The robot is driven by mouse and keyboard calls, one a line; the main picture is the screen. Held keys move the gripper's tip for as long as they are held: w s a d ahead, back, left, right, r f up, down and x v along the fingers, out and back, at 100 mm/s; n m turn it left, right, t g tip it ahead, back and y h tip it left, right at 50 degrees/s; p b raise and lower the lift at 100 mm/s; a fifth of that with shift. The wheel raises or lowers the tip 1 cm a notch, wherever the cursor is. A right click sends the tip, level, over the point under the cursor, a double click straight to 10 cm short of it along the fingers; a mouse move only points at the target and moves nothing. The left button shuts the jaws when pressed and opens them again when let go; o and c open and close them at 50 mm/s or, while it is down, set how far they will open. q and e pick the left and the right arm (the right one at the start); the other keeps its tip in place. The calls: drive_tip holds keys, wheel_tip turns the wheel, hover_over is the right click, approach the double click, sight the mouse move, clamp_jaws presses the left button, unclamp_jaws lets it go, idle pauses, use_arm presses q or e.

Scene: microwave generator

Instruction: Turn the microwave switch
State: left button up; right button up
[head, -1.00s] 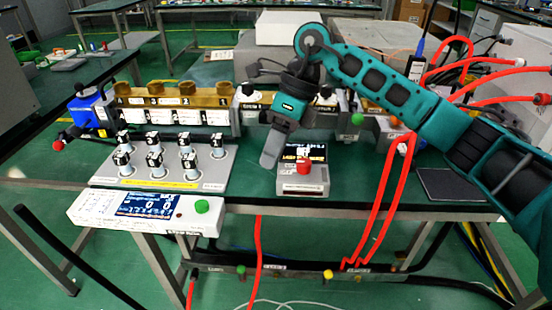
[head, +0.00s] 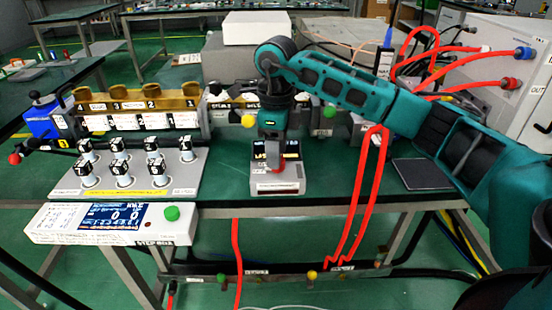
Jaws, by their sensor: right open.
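The small white box (head: 278,187) with a dark display sits near the front edge of the dark green bench. Its red knob (head: 275,168), which looks like the switch, is partly hidden behind my gripper fingers. My right gripper (head: 273,161) points down just in front of or over the knob and the display. It is open; I cannot tell whether the fingers touch the knob or stand around it. My left gripper is not in view.
A plate with several black-topped metal posts (head: 122,168) stands left, behind a white panel with display and green button (head: 108,223). Red hoses (head: 362,185) hang right of the box. A dark flat pad (head: 411,173) lies further right.

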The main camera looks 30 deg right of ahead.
drive_tip(key=shift+f, duration=1)
drive_tip(key=c, duration=0.8)
